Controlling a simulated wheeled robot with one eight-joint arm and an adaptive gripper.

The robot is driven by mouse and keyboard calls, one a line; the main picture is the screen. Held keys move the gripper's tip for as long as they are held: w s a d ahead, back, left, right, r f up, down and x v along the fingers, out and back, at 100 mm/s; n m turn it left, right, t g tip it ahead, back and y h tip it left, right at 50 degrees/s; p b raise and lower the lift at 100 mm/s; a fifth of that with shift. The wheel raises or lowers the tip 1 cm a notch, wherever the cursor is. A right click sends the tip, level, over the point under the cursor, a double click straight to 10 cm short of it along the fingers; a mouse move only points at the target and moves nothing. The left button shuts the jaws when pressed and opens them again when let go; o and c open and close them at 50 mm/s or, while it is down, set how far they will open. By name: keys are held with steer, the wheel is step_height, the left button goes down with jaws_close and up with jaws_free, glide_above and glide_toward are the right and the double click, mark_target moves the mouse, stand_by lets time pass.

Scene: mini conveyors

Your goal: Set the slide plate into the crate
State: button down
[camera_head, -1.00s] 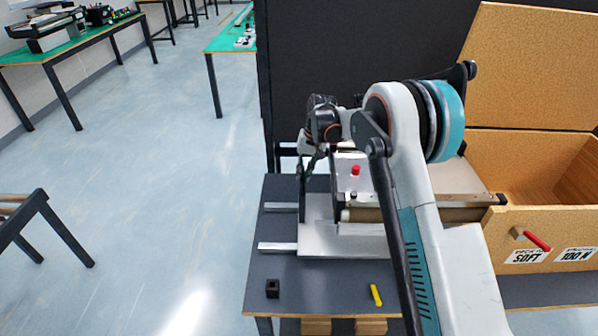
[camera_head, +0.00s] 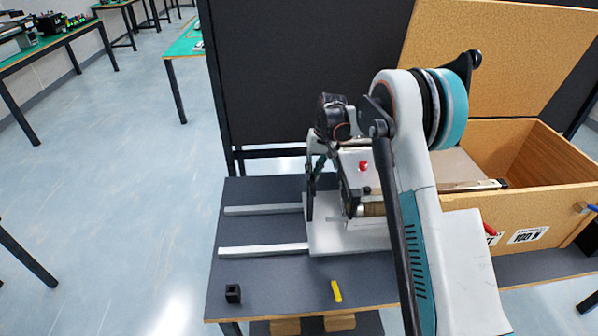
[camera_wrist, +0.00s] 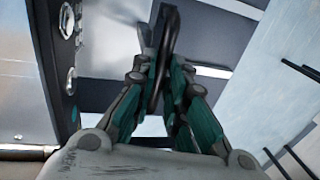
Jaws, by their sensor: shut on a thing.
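My gripper (camera_wrist: 160,85) is shut on a thin black upright handle (camera_wrist: 170,30). In the head view my gripper (camera_head: 316,160) is at the left end of the machine, with the black handle (camera_head: 309,200) hanging below it. A pale metal plate (camera_head: 335,237), apparently the slide plate, lies flat across two rails under the handle. I cannot tell whether the handle is fixed to this plate. The open tan crate (camera_head: 530,200) stands to the right, with its lid raised; my arm hides part of the space between.
Two metal rails (camera_head: 262,250) run left from the plate on the dark table. A black block (camera_head: 233,293) and a yellow rod (camera_head: 336,291) lie near the front edge. A box with a red button (camera_head: 363,166) stands behind the plate. A dark panel is at the back.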

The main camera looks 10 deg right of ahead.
steer(key=d, duration=2.5)
steer(key=s+d+p, duration=0.1)
steer(key=d, duration=1.1)
steer(key=shift+s+d, duration=0.1)
steer(key=shift+d, duration=0.05)
steer(key=c, duration=1.6)
jaws_free()
step_height(320, 180, up, 12)
steer(key=d, duration=0.2)
steer(key=shift+d, duration=0.15)
steer(key=shift+f, duration=0.15)
